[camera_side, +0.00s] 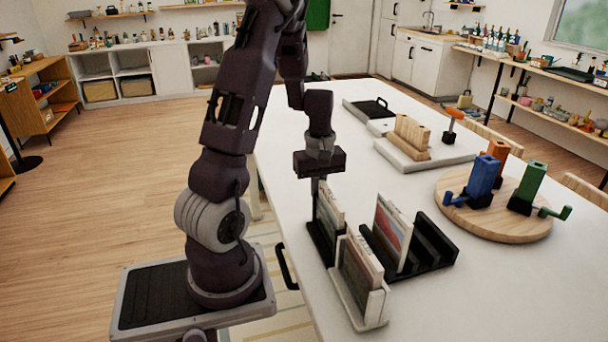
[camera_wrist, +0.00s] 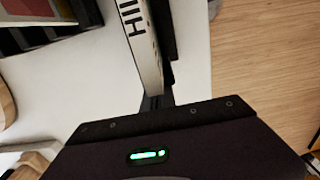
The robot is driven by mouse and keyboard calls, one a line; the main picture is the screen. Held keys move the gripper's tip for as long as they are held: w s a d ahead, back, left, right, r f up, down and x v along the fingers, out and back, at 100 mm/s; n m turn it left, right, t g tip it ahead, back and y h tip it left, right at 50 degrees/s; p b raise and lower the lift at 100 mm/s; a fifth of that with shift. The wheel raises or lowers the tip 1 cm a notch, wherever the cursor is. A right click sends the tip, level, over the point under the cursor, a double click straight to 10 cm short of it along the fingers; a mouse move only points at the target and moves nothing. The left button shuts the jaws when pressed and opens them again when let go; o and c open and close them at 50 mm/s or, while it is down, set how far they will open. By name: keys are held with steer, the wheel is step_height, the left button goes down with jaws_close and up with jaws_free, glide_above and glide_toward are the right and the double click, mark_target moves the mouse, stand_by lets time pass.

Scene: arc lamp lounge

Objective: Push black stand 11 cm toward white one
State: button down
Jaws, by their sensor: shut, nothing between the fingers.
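A narrow black stand (camera_side: 322,246) holds an upright picture-covered book (camera_side: 330,212) near the table's left edge. In the wrist view the book (camera_wrist: 141,40) shows its lettered edge, with part of the black stand (camera_wrist: 170,75) beside it. A white stand (camera_side: 375,318) holding book-like panels (camera_side: 357,268) is nearer the camera, a short gap away. My gripper (camera_side: 315,192) points down, shut and empty, at the far end of the black stand; its fingertips (camera_wrist: 155,102) also show in the wrist view. I cannot tell whether they touch the stand.
A wider slotted black rack (camera_side: 438,245) with one book (camera_side: 392,232) stands close on the right. A round wooden board (camera_side: 500,226) with coloured clamp-like pieces lies further right. The white table's (camera_side: 490,300) front right is clear.

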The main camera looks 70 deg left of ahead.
steer(key=a, duration=0.4)
step_height(320, 180, up, 10)
steer(key=w+d+r+m+t, duration=0.15)
steer(key=d+r+m, duration=0.5)
steer(key=d, duration=0.65)
steer(key=s+d+r+m+t, duration=0.1)
steer(key=s+d+m+t, duration=0.1)
steer(key=s+d+m, duration=0.3)
steer(key=s+d+r+m+t, duration=0.1)
steer(key=s+d+m, duration=0.4)
steer(key=d, duration=0.5)
steer(key=shift+s+r+m+t, duration=0.15)
steer(key=shift+r+m+t, duration=0.15)
steer(key=shift+m+t, duration=0.35)
